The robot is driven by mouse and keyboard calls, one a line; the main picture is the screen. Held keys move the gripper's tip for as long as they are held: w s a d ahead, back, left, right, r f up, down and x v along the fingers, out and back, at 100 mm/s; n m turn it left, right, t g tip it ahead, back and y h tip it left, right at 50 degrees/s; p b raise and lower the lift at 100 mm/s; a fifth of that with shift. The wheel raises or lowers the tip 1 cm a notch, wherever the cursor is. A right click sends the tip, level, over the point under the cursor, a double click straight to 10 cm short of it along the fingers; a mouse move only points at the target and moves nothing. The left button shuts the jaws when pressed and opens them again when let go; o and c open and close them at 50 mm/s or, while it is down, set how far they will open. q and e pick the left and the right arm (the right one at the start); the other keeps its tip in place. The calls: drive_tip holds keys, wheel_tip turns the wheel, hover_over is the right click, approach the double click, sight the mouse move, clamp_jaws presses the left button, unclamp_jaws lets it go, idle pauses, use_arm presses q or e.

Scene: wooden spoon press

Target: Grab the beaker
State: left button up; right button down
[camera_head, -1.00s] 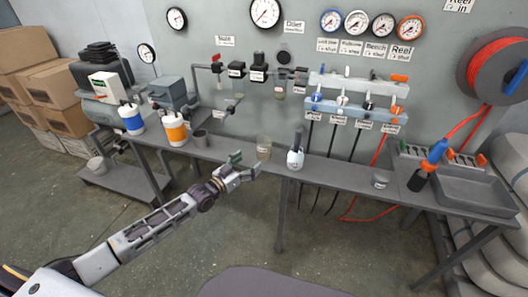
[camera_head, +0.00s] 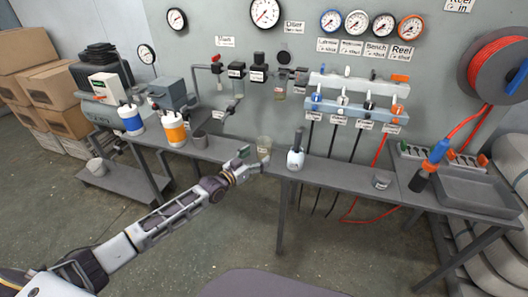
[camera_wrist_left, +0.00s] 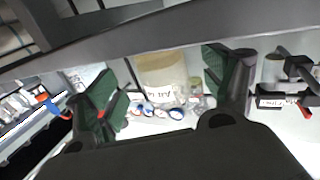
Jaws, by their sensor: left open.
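The beaker (camera_head: 264,144), a translucent yellowish cup with a white label, stands upright near the front edge of the bench (camera_head: 335,172). My left gripper (camera_head: 249,157) is open just in front and to the left of it in the head view. In the left wrist view the beaker (camera_wrist_left: 163,72) appears between the two spread green-padded fingers of my left gripper (camera_wrist_left: 163,88), with space visible on both sides. I cannot tell how deep it sits between them. My right gripper is out of view.
A grey cup (camera_head: 200,139) and an orange-banded bottle (camera_head: 174,130) stand to the left. A small jar (camera_head: 382,179) is farther right. The bench between bottle and jar is clear.

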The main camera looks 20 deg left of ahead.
sight(259, 154)
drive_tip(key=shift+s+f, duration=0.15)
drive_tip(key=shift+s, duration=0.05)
use_arm(q)
drive_tip(key=shift+w+d, duration=0.2)
drive_tip(key=shift+w, duration=0.2)
drive_tip(key=shift+b+x, duration=0.55)
drive_tip(key=shift+x, duration=1.6)
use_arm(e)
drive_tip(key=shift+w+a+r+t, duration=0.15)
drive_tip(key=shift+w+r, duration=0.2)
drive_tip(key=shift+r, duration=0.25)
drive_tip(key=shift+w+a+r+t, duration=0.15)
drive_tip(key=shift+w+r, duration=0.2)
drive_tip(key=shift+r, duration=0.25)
use_arm(q)
drive_tip(key=c, duration=1.2)
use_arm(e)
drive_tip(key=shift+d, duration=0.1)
use_arm(q)
drive_tip(key=shift+o, duration=0.2)
drive_tip(key=shift+r, duration=0.25)
drive_tip(key=shift+c, duration=0.2)
